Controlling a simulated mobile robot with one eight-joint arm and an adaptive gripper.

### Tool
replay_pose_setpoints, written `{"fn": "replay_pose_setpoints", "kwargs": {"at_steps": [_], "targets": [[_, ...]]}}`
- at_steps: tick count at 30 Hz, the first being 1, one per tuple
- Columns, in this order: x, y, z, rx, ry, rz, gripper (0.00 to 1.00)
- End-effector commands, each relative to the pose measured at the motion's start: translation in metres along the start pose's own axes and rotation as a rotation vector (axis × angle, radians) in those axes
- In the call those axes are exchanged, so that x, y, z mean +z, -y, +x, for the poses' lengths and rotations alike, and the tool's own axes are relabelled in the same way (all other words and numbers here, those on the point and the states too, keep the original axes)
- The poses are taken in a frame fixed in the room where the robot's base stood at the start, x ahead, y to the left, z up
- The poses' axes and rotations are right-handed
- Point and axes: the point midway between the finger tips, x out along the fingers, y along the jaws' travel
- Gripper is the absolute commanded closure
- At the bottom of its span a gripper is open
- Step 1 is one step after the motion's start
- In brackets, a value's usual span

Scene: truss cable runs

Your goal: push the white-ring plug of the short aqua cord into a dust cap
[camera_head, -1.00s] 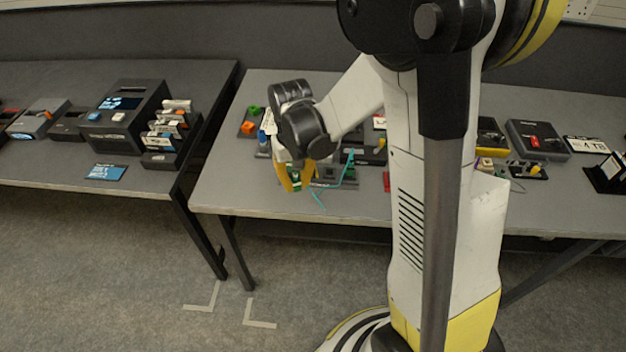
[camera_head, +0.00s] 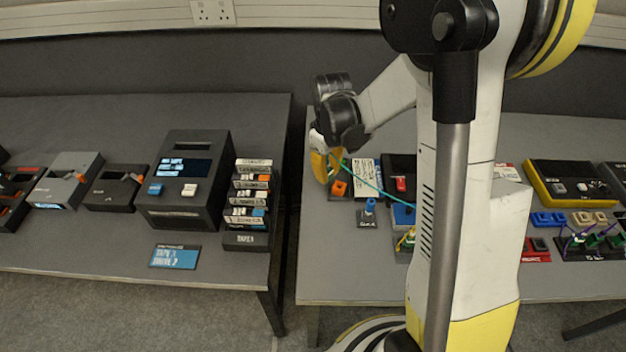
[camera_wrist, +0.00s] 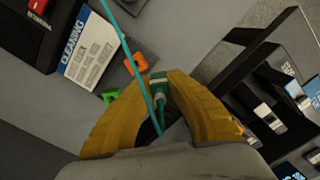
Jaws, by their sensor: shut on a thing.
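My gripper (camera_wrist: 158,98) has yellow fingers shut on a teal plug (camera_wrist: 158,84) of the aqua cord (camera_wrist: 129,48). In the head view my gripper (camera_head: 326,166) is at the left end of the right table, and the cord (camera_head: 380,186) trails right behind my arm. An orange cap-like piece (camera_wrist: 136,64) and a green one (camera_wrist: 110,97) lie just left of the plug in the wrist view. The orange piece (camera_head: 338,188) also shows below my gripper in the head view. The plug is apart from both.
A cleaning card (camera_wrist: 88,54) and a dark device stand close by. A blue plug piece (camera_head: 369,207) stands upright in front. A gap separates this table from the left table (camera_head: 80,262), which holds a rack of labelled tapes (camera_head: 248,200).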

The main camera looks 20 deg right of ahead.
Motion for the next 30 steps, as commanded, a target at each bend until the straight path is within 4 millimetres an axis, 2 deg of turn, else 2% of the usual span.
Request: {"fn": "replay_pose_setpoints", "kwargs": {"at_steps": [3, 9, 17, 30], "targets": [[0.005, -0.022, -0.007, 0.000, 0.001, -0.133, 1.00], [0.010, -0.043, -0.009, 0.000, 0.000, -0.293, 1.00], [0.011, -0.046, 0.000, 0.000, 0.000, -0.322, 1.00], [0.011, -0.046, 0.042, 0.000, 0.000, -0.321, 1.00]]}}
